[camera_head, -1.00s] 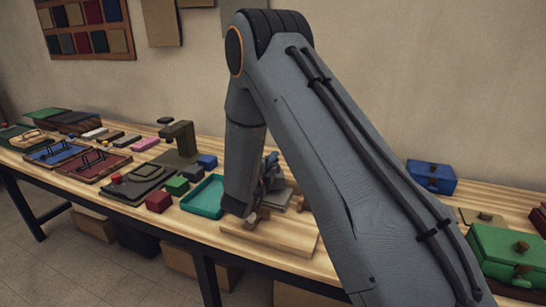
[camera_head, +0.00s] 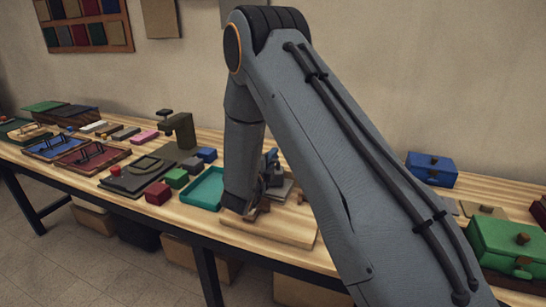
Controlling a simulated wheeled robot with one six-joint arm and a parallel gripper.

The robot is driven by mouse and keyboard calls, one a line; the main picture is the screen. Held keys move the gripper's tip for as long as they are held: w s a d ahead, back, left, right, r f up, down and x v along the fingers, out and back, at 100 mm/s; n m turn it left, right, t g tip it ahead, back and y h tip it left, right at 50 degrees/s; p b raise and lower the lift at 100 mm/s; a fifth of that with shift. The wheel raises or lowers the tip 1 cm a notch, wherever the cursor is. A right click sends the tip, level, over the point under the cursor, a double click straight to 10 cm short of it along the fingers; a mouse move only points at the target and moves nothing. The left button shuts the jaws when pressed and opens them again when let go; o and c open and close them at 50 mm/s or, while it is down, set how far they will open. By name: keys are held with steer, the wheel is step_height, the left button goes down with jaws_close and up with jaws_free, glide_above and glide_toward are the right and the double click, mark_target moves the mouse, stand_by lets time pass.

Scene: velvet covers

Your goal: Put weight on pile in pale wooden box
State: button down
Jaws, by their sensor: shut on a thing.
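My gripper (camera_head: 268,182) is low over the pale wooden board (camera_head: 275,232) at the middle of the bench, mostly hidden behind my forearm. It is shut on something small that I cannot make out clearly. A grey block (camera_head: 283,190) lies just right of the gripper, partly covered by it. A small brown wooden piece (camera_head: 250,213) shows below the gripper at the board. I cannot clearly tell the weight, the pile or the inside of a pale wooden box; my arm covers much of this area.
A blue box (camera_head: 431,169) and a green box (camera_head: 508,247) stand at the right. Bare bench shows near the blue box.

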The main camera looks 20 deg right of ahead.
steer(key=shift+f+b, duration=0.3)
steer(key=shift+f, duration=0.05)
